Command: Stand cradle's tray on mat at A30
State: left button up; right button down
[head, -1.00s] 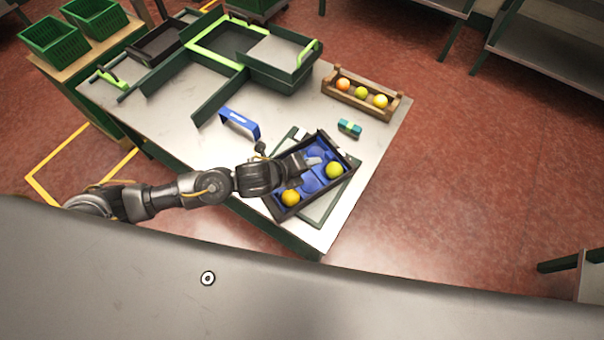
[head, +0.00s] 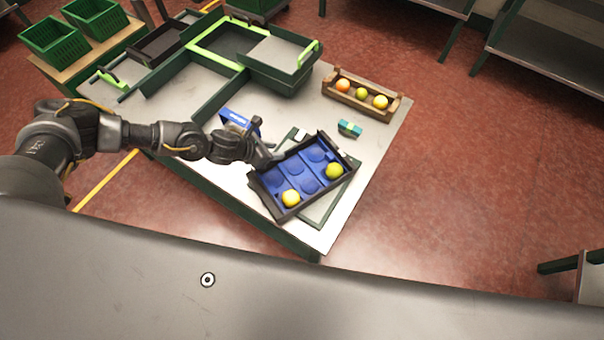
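A dark tray (head: 304,201) with a blue pocketed insert lies on the near right part of the table. It holds two fruits, a yellow one (head: 291,198) and a yellow-green one (head: 334,171); its other pockets look empty. A grey-green mat (head: 335,204) shows beneath and around the tray, which sits askew to it. My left gripper (head: 268,142) is at the tray's upper left corner, its fingers apart with nothing seen between them. I cannot tell whether a finger touches the tray wall. No A30 label is readable. My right gripper is not in view.
A wooden crate (head: 352,101) with three fruits stands at the back right. A small teal block (head: 350,128) lies in front of it. A blue bracket (head: 235,119) is close behind my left gripper. Green-edged channels and bins (head: 226,70) fill the back left.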

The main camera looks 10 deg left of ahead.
aim_at(286, 152)
pick_arm(q)
jog(key=shift+p+x, duration=0.5)
jog(key=shift+x, duration=2.75)
jog(key=shift+s, duration=0.1)
grip_shut()
